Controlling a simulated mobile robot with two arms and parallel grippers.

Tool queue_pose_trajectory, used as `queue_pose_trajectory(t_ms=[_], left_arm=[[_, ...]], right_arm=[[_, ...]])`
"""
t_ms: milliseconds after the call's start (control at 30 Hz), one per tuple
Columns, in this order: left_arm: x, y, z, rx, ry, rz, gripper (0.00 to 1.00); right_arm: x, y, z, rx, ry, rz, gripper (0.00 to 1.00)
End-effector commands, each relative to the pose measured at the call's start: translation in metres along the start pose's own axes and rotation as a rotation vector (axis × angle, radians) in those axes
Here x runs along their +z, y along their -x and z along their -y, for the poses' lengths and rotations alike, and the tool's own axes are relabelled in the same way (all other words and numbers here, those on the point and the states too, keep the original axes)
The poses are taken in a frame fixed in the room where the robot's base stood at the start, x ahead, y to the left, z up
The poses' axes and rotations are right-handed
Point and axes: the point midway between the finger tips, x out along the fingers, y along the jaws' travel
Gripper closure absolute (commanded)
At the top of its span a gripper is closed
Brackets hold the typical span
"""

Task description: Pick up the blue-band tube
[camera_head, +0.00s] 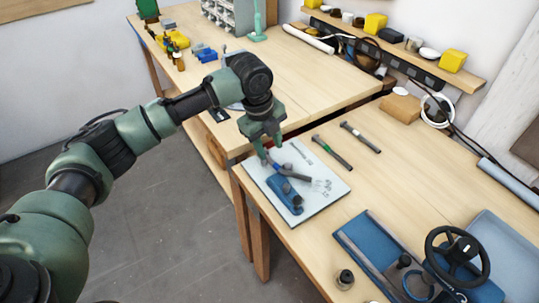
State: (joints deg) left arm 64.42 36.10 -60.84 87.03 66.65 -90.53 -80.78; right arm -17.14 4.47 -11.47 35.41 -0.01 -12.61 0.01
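Two other slim tubes lie on the bench to the right: one with a green part (332,153) and a greyish one (360,137). My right gripper is not in view.
A blue object (286,195) lies on the mat beside the tube. A blue tray (352,243) and a black wheel (457,254) are at the lower right. A shelf (385,47) with yellow boxes runs behind. The bench right of the two tubes is mostly clear.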

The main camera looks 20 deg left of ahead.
Motion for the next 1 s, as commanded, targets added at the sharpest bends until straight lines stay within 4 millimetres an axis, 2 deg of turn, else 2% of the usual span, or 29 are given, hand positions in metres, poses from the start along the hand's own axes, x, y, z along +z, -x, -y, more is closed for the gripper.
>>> queue_pose_trajectory(t_ms=[67, 167, 267, 367, 500, 633, 767, 800, 1000], left_arm=[[-0.001, -0.008, -0.002, 0.003, 0.000, -0.002, 0.60], [-0.002, -0.023, -0.004, 0.004, 0.000, -0.002, 0.60], [-0.003, -0.039, -0.005, 0.003, -0.001, -0.002, 0.60], [-0.002, -0.048, -0.005, 0.002, 0.000, -0.001, 0.60], [-0.002, -0.052, -0.005, -0.001, -0.001, 0.000, 0.60], [-0.002, -0.052, -0.005, -0.001, -0.001, 0.000, 0.60], [-0.002, -0.052, -0.005, -0.001, -0.001, 0.000, 0.96], [-0.002, -0.052, -0.005, 0.000, -0.001, 0.000, 1.00], [-0.002, -0.051, -0.004, -0.001, 0.000, 0.000, 1.00]], right_arm=[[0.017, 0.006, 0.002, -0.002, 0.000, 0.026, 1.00], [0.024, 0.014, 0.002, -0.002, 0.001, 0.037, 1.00], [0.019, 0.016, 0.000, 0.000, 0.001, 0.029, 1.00], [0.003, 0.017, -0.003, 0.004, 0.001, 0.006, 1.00], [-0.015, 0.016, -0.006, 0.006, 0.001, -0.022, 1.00], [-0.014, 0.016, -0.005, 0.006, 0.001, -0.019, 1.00], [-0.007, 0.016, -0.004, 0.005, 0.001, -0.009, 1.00], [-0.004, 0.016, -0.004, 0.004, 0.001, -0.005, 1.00], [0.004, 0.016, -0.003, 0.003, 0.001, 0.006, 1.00]])
